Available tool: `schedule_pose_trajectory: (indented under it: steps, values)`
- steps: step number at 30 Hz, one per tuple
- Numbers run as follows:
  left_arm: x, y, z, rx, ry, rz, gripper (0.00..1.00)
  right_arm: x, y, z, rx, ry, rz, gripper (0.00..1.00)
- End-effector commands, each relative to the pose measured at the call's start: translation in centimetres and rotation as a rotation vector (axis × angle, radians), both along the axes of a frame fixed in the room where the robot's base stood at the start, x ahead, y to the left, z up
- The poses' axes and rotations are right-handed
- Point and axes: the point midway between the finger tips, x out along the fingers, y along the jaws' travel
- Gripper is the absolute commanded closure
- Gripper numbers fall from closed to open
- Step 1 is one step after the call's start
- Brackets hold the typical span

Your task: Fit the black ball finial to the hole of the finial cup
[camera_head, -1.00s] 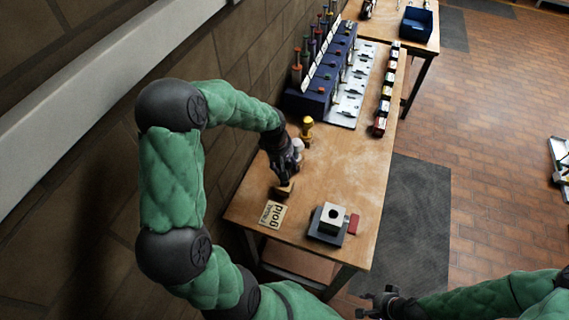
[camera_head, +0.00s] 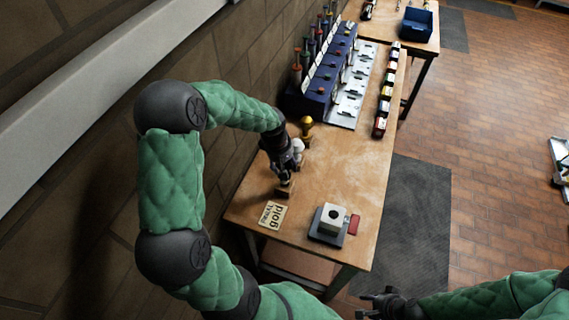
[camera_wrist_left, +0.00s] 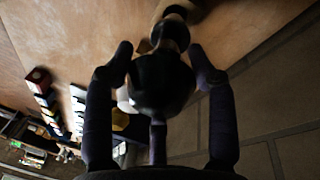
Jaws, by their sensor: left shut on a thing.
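The black ball finial (camera_wrist_left: 162,80) is between the fingers of my left gripper (camera_wrist_left: 163,78), which is shut on it. Its narrower neck points away from the palm, toward a wooden block on the table. In the head view my left gripper (camera_head: 287,178) is low over the table, just above the small wooden block (camera_head: 285,193); the ball is mostly hidden there. Whether the finial touches the block is unclear. A white block with a dark round hole (camera_head: 334,216), seemingly the finial cup, sits on a grey base, right of the gripper. My right gripper (camera_head: 370,304) looks open and empty, off the table's near end.
A gold finial (camera_head: 306,124) and a white one (camera_head: 298,146) stand behind my left gripper. A card reading "gold" (camera_head: 272,214) lies near the table's left edge. A red piece (camera_head: 353,224) adjoins the cup. A blue rack (camera_head: 318,100) stands farther back. The middle right tabletop is clear.

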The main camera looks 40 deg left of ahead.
Motion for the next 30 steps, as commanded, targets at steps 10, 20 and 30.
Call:
schedule_pose_trajectory:
  steps: [10,20,30]
  values:
    - [0.0,0.0,-0.8,0.000,0.000,0.000,0.82,0.0,0.0,-0.6,0.000,0.000,0.000,0.60]
    - [0.0,0.0,-1.5,0.000,0.000,0.000,0.82,0.0,0.0,-1.2,0.000,0.000,0.000,0.60]
    - [0.0,0.0,-2.2,0.000,0.000,0.000,0.82,0.0,0.0,-1.8,0.000,0.000,0.000,0.60]
